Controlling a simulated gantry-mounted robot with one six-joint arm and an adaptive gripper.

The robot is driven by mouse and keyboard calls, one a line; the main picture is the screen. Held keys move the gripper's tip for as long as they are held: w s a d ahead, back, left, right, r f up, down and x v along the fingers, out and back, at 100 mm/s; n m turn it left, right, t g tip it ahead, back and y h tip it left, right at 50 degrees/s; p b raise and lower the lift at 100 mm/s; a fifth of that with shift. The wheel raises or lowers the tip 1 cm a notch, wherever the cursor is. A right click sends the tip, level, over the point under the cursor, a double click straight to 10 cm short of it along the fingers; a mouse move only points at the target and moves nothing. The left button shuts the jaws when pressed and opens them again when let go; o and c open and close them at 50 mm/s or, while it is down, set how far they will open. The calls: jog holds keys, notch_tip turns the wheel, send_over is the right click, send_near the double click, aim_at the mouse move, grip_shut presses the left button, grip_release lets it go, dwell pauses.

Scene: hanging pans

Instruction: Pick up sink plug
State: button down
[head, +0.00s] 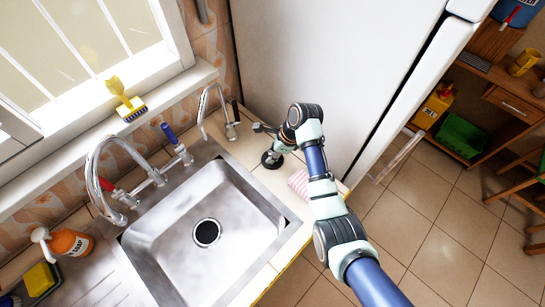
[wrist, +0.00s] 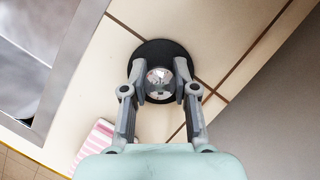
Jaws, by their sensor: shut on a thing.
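The sink plug (wrist: 160,53) is a round black disc with a shiny metal knob in its middle. In the wrist view it is at the tiled counter by the sink edge, and my gripper (wrist: 160,85) is shut on the knob from both sides. In the head view the plug (head: 271,160) is a dark disc right of the sink, under my gripper (head: 268,150). I cannot tell whether the plug touches the counter or is slightly above it.
The steel sink (head: 165,240) with a dark drain (head: 206,232) lies left of the plug. A striped cloth (head: 299,183) lies close by on the counter. A small tap (head: 213,110) stands behind, and the white fridge (head: 330,60) is to the right.

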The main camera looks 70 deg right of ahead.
aim_at(272, 152)
notch_tip(272, 152, up, 20)
jog(key=p, duration=0.8)
